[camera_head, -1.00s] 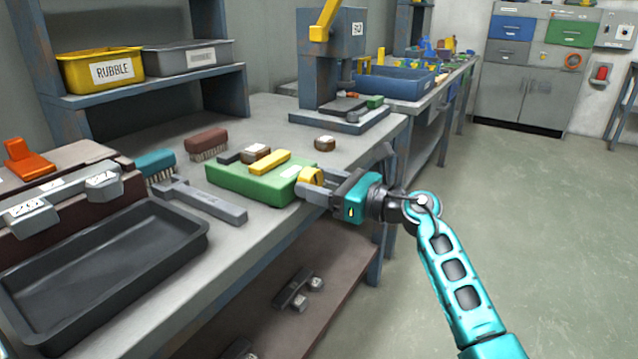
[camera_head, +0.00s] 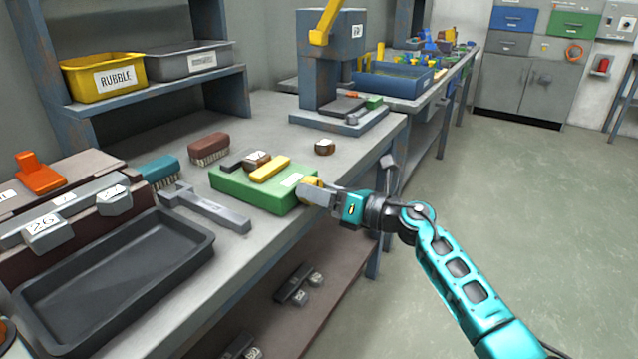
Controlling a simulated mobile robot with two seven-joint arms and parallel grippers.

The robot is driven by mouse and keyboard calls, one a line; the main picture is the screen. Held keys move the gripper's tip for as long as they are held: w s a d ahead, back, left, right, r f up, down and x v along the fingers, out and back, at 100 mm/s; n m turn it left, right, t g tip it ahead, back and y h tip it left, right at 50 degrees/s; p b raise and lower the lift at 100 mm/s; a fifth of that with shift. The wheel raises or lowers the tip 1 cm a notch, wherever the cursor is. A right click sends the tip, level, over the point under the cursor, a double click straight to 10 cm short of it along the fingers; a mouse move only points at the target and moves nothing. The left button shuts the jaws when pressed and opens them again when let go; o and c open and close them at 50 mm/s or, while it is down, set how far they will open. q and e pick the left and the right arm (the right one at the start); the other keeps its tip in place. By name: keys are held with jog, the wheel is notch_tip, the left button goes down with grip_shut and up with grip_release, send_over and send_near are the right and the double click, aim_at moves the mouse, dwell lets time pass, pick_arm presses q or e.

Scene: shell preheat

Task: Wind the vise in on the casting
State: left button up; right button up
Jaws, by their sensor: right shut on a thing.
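The vise is a green block (camera_head: 238,190) with a dark fixed jaw (camera_head: 233,160) and a yellow moving jaw (camera_head: 270,169) on top. The casting (camera_head: 257,159), a small brown block with a pale marked top, sits between the jaws. Whether both jaws touch it is too small to tell. A yellow knob (camera_head: 312,183) sticks out of the vise's right side. My right gripper (camera_head: 316,192) is shut on this knob, and its near finger hides part of it. My left gripper is out of view.
Another brown block (camera_head: 325,147) lies behind the vise. Brown (camera_head: 209,148) and teal (camera_head: 159,171) brushes, a grey hammer-like tool (camera_head: 208,207) and a black tray (camera_head: 120,270) lie to the left. A press (camera_head: 330,70) stands behind. The bench edge runs just under my gripper.

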jog(key=shift+m+p, duration=0.3)
jog(key=shift+m, duration=0.2)
jog(key=o, duration=1.1)
jog(key=shift+c, duration=0.2)
jog(key=shift+d, duration=0.1)
jog(key=p+v, duration=0.1)
jog(key=v, duration=1.1)
jog(key=shift+s+d, duration=0.25)
jog(key=shift+d, duration=0.05)
jog(key=shift+p, duration=0.3)
